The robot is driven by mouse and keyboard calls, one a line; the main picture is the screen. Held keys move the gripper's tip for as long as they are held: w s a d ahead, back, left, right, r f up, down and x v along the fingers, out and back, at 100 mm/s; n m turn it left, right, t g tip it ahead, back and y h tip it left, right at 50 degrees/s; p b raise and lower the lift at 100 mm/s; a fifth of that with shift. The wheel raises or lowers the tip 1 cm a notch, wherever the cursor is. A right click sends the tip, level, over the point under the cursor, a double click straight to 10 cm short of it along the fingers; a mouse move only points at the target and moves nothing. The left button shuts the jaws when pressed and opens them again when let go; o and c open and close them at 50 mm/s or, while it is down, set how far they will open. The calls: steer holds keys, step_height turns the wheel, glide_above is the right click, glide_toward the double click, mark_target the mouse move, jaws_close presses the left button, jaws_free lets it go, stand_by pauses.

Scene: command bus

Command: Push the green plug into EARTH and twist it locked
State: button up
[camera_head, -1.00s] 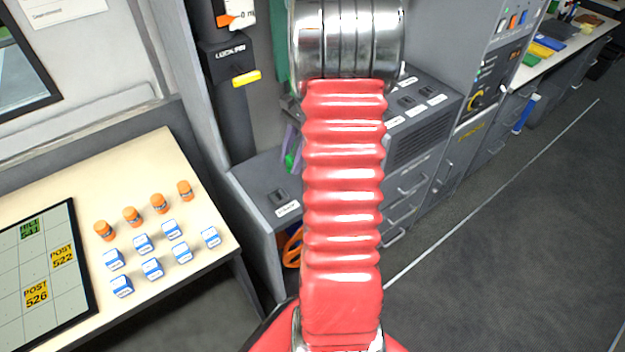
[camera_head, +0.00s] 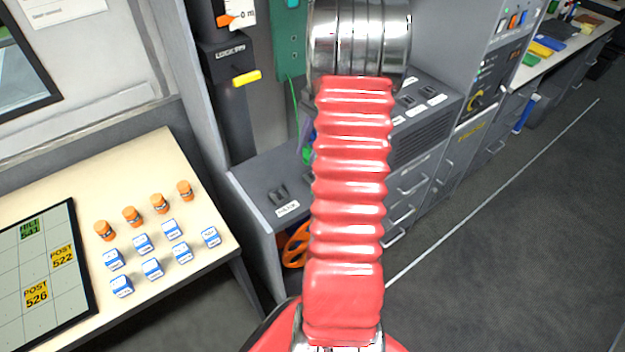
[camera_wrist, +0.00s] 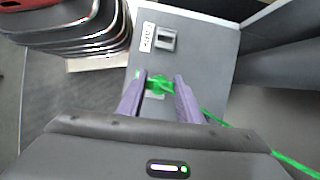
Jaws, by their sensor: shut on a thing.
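The green plug (camera_wrist: 159,83) is between the purple fingers of my gripper (camera_wrist: 157,90) in the wrist view, and the fingers are shut on it. A green cable (camera_wrist: 255,146) runs from it to the lower right. The plug is over the grey unit's top (camera_wrist: 205,60), close to a dark socket; I cannot tell whether it touches or is inserted. A second socket with a white label (camera_wrist: 148,37) is farther up; its text is not readable here. In the head view my red arm hides most of the gripper, and a bit of green (camera_head: 308,155) shows at its left edge.
A beige table (camera_head: 150,160) at the left bears orange cylinders (camera_head: 132,216), several blue-and-white blocks (camera_head: 152,268) and a dark-framed board (camera_head: 85,270). A post with a yellow lever (camera_head: 246,77) stands behind the grey unit (camera_head: 262,190). An orange reel (camera_head: 296,246) is below. The floor at right is clear.

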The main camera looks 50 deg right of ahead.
steer(key=shift+s+d, duration=0.2)
steer(key=shift+d, duration=0.4)
steer(key=shift+f, duration=0.4)
steer(key=shift+f, duration=0.35)
steer(key=shift+f, duration=0.7)
steer(key=shift+f, duration=0.35)
steer(key=shift+f, duration=0.7)
steer(key=shift+f, duration=0.6)
steer(key=shift+m, duration=0.3)
steer(key=shift+f, duration=0.95)
stand_by(1.0)
